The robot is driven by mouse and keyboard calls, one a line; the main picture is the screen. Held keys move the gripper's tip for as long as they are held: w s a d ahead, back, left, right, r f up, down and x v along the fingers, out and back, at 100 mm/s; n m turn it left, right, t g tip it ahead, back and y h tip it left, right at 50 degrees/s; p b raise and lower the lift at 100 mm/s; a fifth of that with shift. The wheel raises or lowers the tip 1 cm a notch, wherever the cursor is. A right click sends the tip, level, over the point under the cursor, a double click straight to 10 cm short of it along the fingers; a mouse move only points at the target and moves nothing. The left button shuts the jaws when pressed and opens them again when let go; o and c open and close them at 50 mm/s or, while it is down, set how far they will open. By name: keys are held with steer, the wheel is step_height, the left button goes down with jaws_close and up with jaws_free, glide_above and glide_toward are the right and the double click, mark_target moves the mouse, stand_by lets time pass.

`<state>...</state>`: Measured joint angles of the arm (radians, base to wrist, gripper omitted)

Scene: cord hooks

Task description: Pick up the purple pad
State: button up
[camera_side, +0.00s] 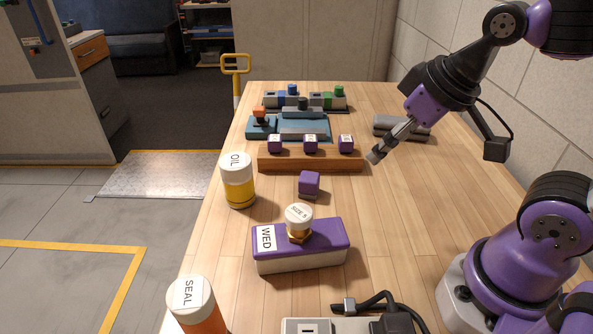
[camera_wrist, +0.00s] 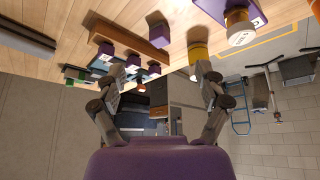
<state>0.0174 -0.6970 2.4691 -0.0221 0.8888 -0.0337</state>
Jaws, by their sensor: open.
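A small purple block with a grey underside, which looks like the purple pad (camera_side: 309,183), sits alone on the wooden table in front of the wooden rack. It also shows near the top of the wrist view (camera_wrist: 158,30). Three small purple labelled blocks (camera_side: 311,144) stand in a row on the rack (camera_side: 310,162). My gripper (camera_side: 376,155) is in the air near the rack's right end, apart from the pad. In the wrist view its two fingers are spread with nothing held between them.
A purple-topped WED box (camera_side: 331,238) with a brass-and-white knob (camera_side: 299,220) stands in front of the pad. An OIL jar (camera_side: 238,182) stands to the left, a SEAL jar (camera_side: 192,303) nearer. Blue fixtures (camera_side: 303,126) are behind the rack.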

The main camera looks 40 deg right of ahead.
mark_target(311, 176)
steer(key=w+f+n, duration=0.2)
steer(key=w+f, duration=0.1)
steer(key=w, duration=0.1)
steer(key=w+d+f+n+g+y, duration=0.1)
steer(key=w+f+n, duration=0.1)
steer(key=w+f, duration=0.2)
steer(key=w+f+n+g+y, duration=0.1)
steer(key=w+f+n, duration=0.1)
steer(key=w+f, duration=0.2)
steer(key=shift+w+d, duration=0.2)
steer(key=shift+w, duration=0.4)
steer(key=shift+w+d, duration=0.2)
steer(key=shift+w, duration=0.4)
steer(key=shift+y, duration=0.3)
steer(key=x, duration=0.5)
steer(key=shift+a+f, duration=0.35)
steer(key=shift+s, duration=0.1)
steer(key=c, duration=1.2)
